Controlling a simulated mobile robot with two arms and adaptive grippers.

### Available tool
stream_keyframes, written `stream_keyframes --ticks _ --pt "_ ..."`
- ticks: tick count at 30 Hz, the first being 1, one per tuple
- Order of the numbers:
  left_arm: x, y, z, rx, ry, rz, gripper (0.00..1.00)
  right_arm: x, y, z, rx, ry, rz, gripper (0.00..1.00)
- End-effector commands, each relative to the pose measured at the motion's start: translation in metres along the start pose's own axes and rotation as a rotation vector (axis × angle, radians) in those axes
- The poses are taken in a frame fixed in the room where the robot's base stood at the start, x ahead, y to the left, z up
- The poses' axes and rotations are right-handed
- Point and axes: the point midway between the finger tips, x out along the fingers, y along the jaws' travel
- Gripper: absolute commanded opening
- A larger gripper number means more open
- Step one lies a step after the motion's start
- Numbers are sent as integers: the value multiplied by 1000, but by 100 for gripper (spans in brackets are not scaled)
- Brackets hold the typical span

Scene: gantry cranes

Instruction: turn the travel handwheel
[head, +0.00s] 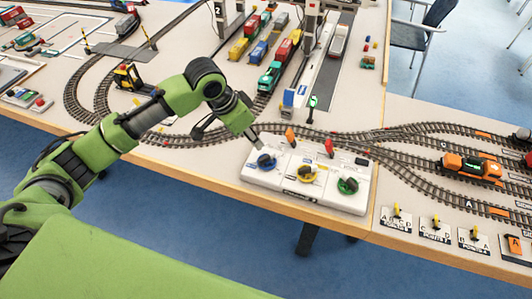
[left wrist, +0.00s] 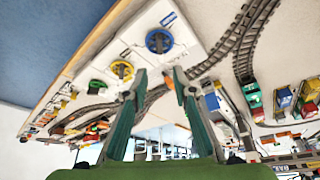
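A white control box (head: 305,180) at the table's front edge carries three handwheels in a row. The blue handwheel (head: 266,161) is on the left, the yellow handwheel (head: 309,173) in the middle and the green handwheel (head: 347,186) on the right. Their labels are too small to read, so I cannot tell which is travel. My left gripper (head: 256,143) is just above and behind the blue handwheel, apparently apart from it. In the left wrist view the gripper (left wrist: 160,76) is open and empty, with the blue handwheel (left wrist: 159,41) beyond its fingertips. My right gripper is not in view.
Curved tracks (head: 210,134) run close behind the box, with an orange signal (head: 290,136) and a red signal (head: 328,147) beside it. A green signal post (head: 312,106) and a crane leg (head: 311,30) stand farther back. An orange locomotive (head: 471,166) is at the right.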

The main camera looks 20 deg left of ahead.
Motion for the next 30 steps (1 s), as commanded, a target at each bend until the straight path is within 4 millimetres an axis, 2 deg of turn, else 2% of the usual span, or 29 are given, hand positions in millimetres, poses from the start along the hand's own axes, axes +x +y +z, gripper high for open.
stream_keyframes --ticks 9,15,21,30 --pt "68 1 0 -2 -2 2 25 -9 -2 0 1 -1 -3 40" --pt "102 1 0 -1 -1 1 25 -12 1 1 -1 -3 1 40" --pt "117 1 0 1 1 -1 25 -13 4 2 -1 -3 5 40" --pt "119 0 0 1 2 -1 25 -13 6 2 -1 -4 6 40"
